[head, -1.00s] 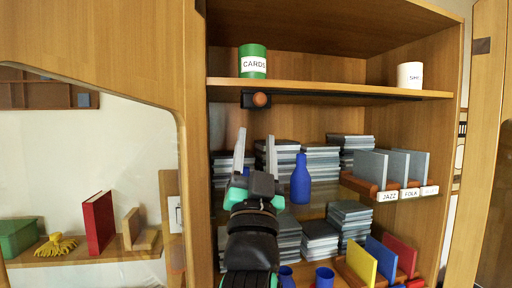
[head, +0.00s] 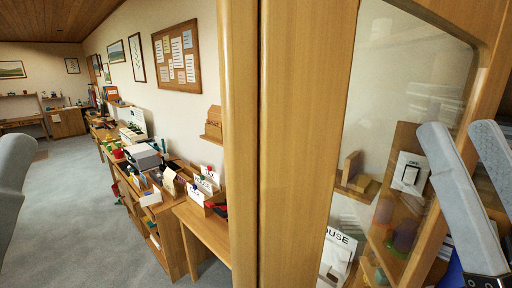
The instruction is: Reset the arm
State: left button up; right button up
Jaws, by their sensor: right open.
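My right gripper (head: 461,130) is large and close at the right edge of the head view. Its two pale grey fingers point up and stand apart, with nothing between them. They are in front of a glass pane in a wooden frame. A blurred grey shape (head: 12,175) at the left edge looks like part of my left gripper. It is cut off by the picture's edge, so its jaws cannot be judged. The rest of both arms is out of view.
A thick wooden post (head: 305,150) stands upright in the middle. Left of it, a wooden table (head: 203,222) and cluttered desks line the wall under a notice board (head: 177,58). The carpet (head: 80,210) is open.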

notch_tip(320, 180, up, 18)
jog(key=p, duration=1.4)
jog(key=shift+f, duration=0.15)
jog(key=shift+d, duration=0.1)
jog(key=shift+w+r+p, duration=0.1)
jog(key=shift+r+p, duration=2)
jog(key=shift+p, duration=0.2)
